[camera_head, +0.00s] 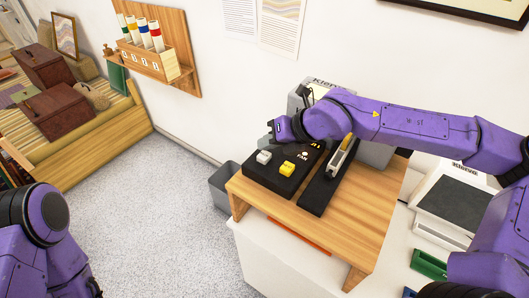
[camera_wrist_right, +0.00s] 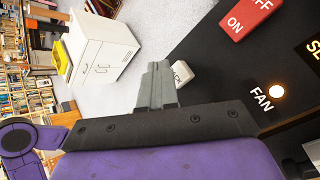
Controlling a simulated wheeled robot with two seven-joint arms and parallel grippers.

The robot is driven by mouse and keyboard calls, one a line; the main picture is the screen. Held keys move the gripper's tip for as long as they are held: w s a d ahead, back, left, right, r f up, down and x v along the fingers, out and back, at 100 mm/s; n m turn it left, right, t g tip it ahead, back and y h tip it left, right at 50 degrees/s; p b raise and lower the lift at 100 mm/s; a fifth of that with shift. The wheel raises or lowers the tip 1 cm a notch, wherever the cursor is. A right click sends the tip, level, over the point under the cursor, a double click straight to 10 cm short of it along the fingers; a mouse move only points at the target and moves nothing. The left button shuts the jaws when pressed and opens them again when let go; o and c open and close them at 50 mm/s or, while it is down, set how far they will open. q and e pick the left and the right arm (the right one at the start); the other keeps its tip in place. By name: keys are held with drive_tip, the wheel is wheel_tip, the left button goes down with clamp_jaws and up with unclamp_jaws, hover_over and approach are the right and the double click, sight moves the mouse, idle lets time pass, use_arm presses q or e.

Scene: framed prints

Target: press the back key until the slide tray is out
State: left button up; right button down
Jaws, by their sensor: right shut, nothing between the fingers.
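The back key is a pale white block (camera_head: 264,157) on a black control box (camera_head: 262,178). In the right wrist view the key (camera_wrist_right: 184,74) shows the letters "CK", its left part hidden behind my fingers. My right gripper (camera_head: 271,137) is shut and empty, just behind the key in the head view. Its grey fingers (camera_wrist_right: 156,88) overlap the key's edge in the wrist view; I cannot tell whether they touch it. A long black slide piece (camera_head: 318,192) lies to the right of the box, with a pale, yellow-topped item on it. My left gripper is out of view.
A yellow key (camera_head: 287,169) sits beside the white one. A red OFF/ON switch (camera_wrist_right: 245,18) and a lit FAN lamp (camera_wrist_right: 277,91) are on the box. The wooden stand (camera_head: 365,215) has bare room at front right. A grey bin (camera_head: 222,186) stands left.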

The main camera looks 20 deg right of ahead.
sight(268, 155)
wheel_tip(268, 155, up, 5)
drive_tip(key=p, duration=0.4)
idle(0.7)
